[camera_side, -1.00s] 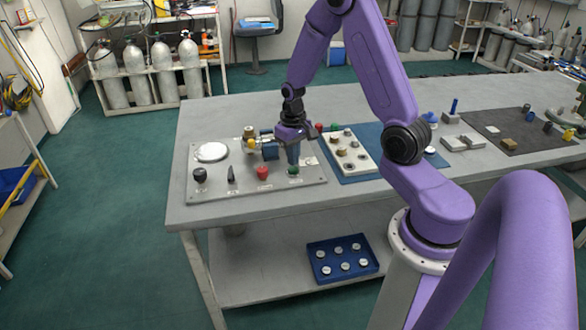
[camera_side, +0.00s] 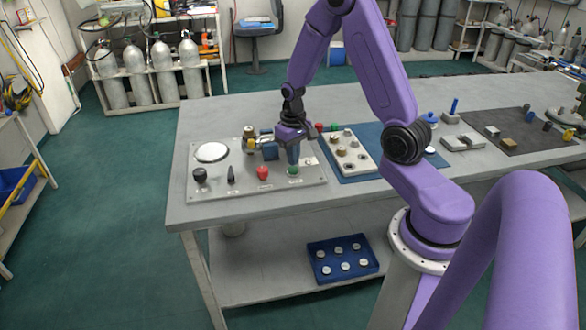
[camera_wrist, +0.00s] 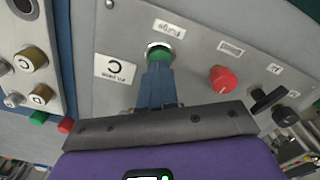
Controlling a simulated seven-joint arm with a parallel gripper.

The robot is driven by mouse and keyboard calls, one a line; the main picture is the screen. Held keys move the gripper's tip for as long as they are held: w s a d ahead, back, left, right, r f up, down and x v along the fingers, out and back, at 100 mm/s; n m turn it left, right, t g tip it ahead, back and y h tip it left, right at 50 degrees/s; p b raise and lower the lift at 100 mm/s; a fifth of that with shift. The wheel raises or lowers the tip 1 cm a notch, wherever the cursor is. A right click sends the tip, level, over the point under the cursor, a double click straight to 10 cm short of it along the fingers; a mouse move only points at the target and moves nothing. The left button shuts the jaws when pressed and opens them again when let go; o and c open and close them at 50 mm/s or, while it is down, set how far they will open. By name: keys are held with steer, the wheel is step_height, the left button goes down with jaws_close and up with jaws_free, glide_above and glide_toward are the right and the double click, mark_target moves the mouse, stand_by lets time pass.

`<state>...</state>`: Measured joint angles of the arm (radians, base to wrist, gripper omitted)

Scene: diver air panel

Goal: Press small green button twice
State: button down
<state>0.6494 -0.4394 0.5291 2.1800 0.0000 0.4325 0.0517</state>
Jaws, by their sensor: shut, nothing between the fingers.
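The small green button (camera_side: 293,170) sits at the front right of the grey panel (camera_side: 215,185) on the bench. In the wrist view the green button (camera_wrist: 160,51) has a pale ring and a printed label beside it. My gripper (camera_side: 293,160) points down, its fingers shut and empty, with the tips right at the button. In the wrist view the shut fingers (camera_wrist: 158,70) cover part of the button's near edge. I cannot tell whether the tips touch it or are just above it.
A red knob (camera_side: 263,173), a black lever (camera_side: 231,174) and a black knob (camera_side: 200,175) stand left of the button. A round gauge (camera_side: 211,152) and a brass fitting (camera_side: 249,133) are behind. A white block with fittings (camera_side: 346,151) lies on a blue mat to the right.

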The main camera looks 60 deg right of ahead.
mark_target(293, 168)
steer(key=shift+f, duration=1.05)
steer(key=shift+r, duration=0.1)
stand_by(0.6)
steer(key=shift+r, duration=3.4)
